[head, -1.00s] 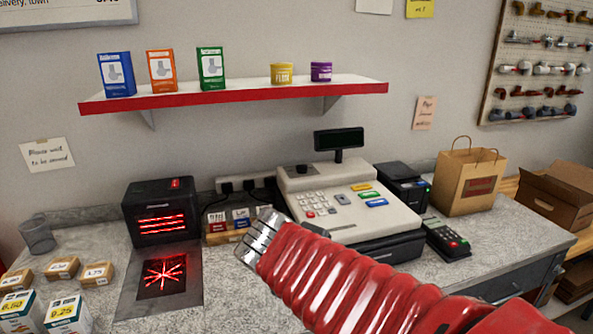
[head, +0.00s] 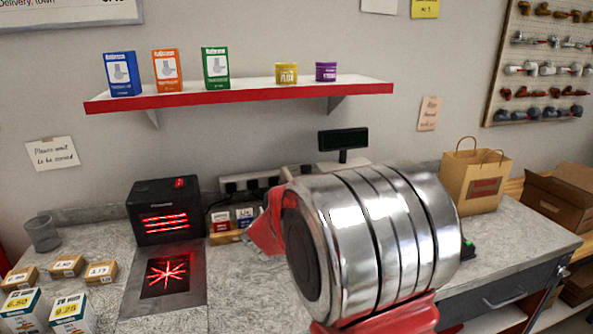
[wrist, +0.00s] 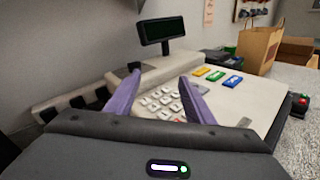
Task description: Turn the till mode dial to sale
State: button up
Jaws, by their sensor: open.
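The cream till (wrist: 262,96) stands on the counter, with white number keys (wrist: 160,101) and coloured keys (wrist: 215,76). A small dark knob (wrist: 135,67), apparently the mode dial, shows at the left fingertip in the wrist view. The finger partly hides it, so its setting cannot be read. My gripper (wrist: 159,78) is open and empty, its two purple fingers reaching over the till's left part. I cannot tell whether a finger touches the knob. In the head view my arm hides my gripper and most of the till (head: 352,165).
The customer display (head: 343,139) stands up behind the till. A black scanner (head: 165,212) is to the left, with small boxes nearby. A paper bag (head: 474,178) stands to the right. A shelf (head: 240,95) with boxes and tins hangs above.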

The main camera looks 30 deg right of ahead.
aim_at(305, 166)
jog(key=w+a+f+n+t+y, duration=0.1)
jog(key=w+f+n+t, duration=0.1)
jog(key=w+n, duration=0.2)
jog(key=shift+w+n, duration=0.3)
jog(key=shift+w, duration=0.45)
jog(key=shift+w+f, duration=0.1)
jog(key=x, duration=1.3)
jog(key=shift+w+d, duration=0.2)
jog(key=shift+w, duration=0.15)
jog(key=shift+c, duration=0.3)
jog(key=shift+t, duration=0.3)
jog(key=c, duration=0.9)
jog(key=shift+a, duration=0.15)
jog(key=shift+c, duration=0.4)
